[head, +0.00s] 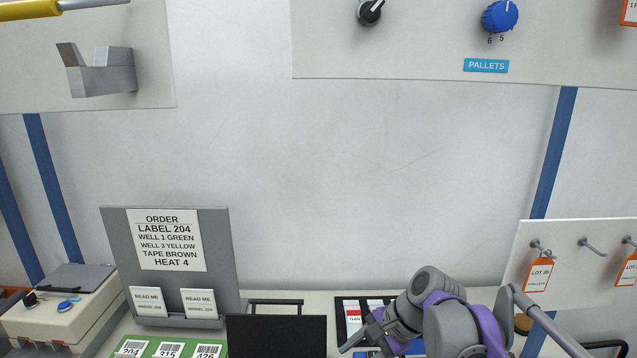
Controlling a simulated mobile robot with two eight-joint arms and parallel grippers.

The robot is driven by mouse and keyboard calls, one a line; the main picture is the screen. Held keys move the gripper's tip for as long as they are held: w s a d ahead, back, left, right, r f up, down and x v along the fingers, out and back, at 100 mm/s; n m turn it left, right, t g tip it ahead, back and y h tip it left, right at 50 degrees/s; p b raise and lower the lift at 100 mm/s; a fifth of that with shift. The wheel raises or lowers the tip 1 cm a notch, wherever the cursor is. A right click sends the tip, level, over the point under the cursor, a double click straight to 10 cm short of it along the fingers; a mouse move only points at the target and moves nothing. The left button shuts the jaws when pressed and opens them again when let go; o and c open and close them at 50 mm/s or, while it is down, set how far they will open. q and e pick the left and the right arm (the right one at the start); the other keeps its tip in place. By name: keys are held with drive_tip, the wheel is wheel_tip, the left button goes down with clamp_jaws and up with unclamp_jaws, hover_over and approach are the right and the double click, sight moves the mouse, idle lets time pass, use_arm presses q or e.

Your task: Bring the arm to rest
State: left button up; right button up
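My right arm (455,318), grey and purple, is bent low at the bottom right, over the back edge of the counter. Its front end (372,332) points left and down, over a dark tray (341,306) holding cards. The fingers are mostly hidden or cut off by the bottom edge, so I cannot tell whether this gripper is open or shut, or whether it holds anything. My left arm and gripper are not in view.
A grey order board (222,255) stands left on the counter, beside a beige box (65,312). A black panel (276,337) and green label card (150,346) are in front. A pegboard with orange tags (538,275) is right. The wall's middle is bare.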

drive_tip(key=s+d+f+n+t+h, duration=0.1)
drive_tip(key=s+d+f+n+h, duration=0.1)
drive_tip(key=s, duration=0.4)
drive_tip(key=s+d+f+n+t+h, duration=0.1)
drive_tip(key=s+d+f+n+h, duration=0.1)
drive_tip(key=s+d+f+n, duration=0.3)
drive_tip(key=s+d+f+n+t+h, duration=0.1)
drive_tip(key=s+d+f+n+h, duration=0.1)
drive_tip(key=s+f+n, duration=0.3)
drive_tip(key=s+d+f, duration=0.1)
drive_tip(key=s, duration=0.3)
drive_tip(key=shift+s+d+f+t+h, duration=0.2)
drive_tip(key=shift+d+t+h, duration=0.1)
drive_tip(key=shift+t, duration=0.1)
drive_tip(key=shift+w, duration=0.1)
